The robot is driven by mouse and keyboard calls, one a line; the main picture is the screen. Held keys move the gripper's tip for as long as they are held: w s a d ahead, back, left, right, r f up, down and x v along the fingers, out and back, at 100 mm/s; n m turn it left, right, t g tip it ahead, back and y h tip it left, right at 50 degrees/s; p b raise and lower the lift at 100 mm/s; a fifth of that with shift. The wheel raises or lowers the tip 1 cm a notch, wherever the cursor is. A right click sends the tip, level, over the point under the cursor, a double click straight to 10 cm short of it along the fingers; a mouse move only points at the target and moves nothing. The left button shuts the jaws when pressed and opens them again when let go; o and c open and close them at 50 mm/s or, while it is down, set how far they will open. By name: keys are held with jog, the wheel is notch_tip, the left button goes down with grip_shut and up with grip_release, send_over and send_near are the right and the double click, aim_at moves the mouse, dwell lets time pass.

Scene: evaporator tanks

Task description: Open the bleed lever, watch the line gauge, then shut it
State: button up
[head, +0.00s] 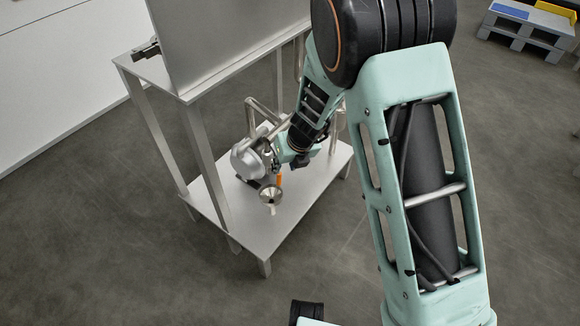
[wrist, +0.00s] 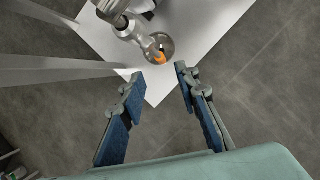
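A small orange lever (head: 279,180) shows above the lower shelf in the head view, beside a shiny metal funnel (head: 270,195). In the wrist view the orange part (wrist: 160,57) lies just beyond my fingertips, in front of the round metal funnel (wrist: 163,43). In the head view my gripper is small and partly hidden by my arm. I cannot make out a gauge dial or its reading.
A round grey metal body (head: 247,160) and bent pipes (head: 262,112) stand on the lower shelf (head: 240,225) of a metal stand. The stand's legs (head: 207,165) rise at the left to a tank (head: 225,40).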

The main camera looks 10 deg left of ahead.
aim_at(280, 175)
jog(key=b+x, duration=0.5)
jog(key=x, duration=0.5)
jog(key=shift+w+f, duration=0.15)
jog(key=shift+f, duration=0.15)
grip_shut()
